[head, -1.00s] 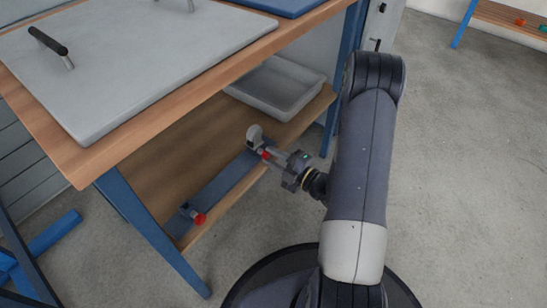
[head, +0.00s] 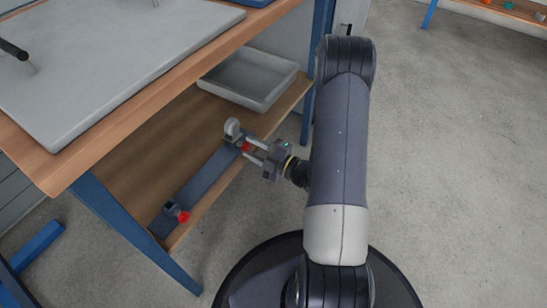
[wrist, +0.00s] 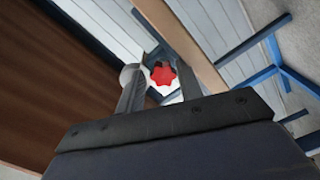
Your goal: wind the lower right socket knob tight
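A red lobed knob (head: 245,147) sits at the right, far end of a blue-grey rail (head: 208,178) on the lower shelf, beside a pale rounded part (head: 232,128). A second red knob (head: 184,217) sits at the rail's near left end. My gripper (head: 251,151) points at the right knob with its fingers apart. In the wrist view the right knob (wrist: 163,75) shows in the gap between the fingertips (wrist: 154,75). I see no clear contact, and cannot tell whether the tips reach past the knob.
The wooden worktop (head: 150,97) with a grey panel (head: 100,70) overhangs the shelf (head: 150,170). A grey tray (head: 250,82) stands behind the right knob. Blue table legs (head: 130,235) flank the shelf. Grey floor to the right is clear.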

